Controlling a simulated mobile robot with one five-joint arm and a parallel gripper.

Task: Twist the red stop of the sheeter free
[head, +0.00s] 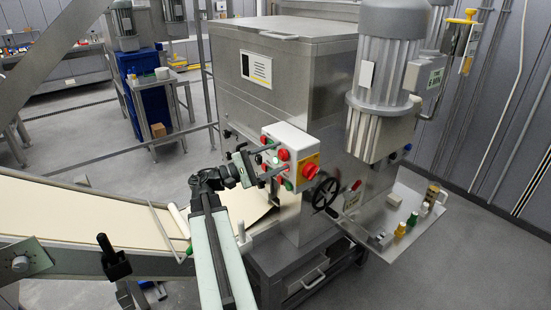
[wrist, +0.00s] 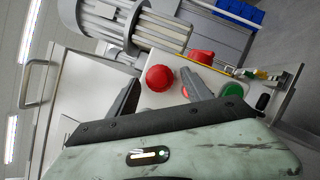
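The red stop (head: 311,170) sits on a yellow plate at the right of the white control box (head: 285,141). In the wrist view a red knob (wrist: 202,57) past the right finger appears to be this stop, partly hidden. Another round red button (head: 283,154) sits higher on the box; it seems to be the red ball (wrist: 160,78) seen between the fingers in the wrist view. My gripper (head: 266,168) is in front of the box's left part, left of the stop. Its fingers (wrist: 160,97) are apart with nothing held. Contact with the buttons cannot be told.
A black handwheel (head: 326,194) is just below right of the stop. A green button (wrist: 232,90) lies beside the right finger in the wrist view. A large motor (head: 385,80) stands to the right. A tray (head: 385,215) with small bottles juts out at the lower right. The conveyor belt (head: 90,215) is at left.

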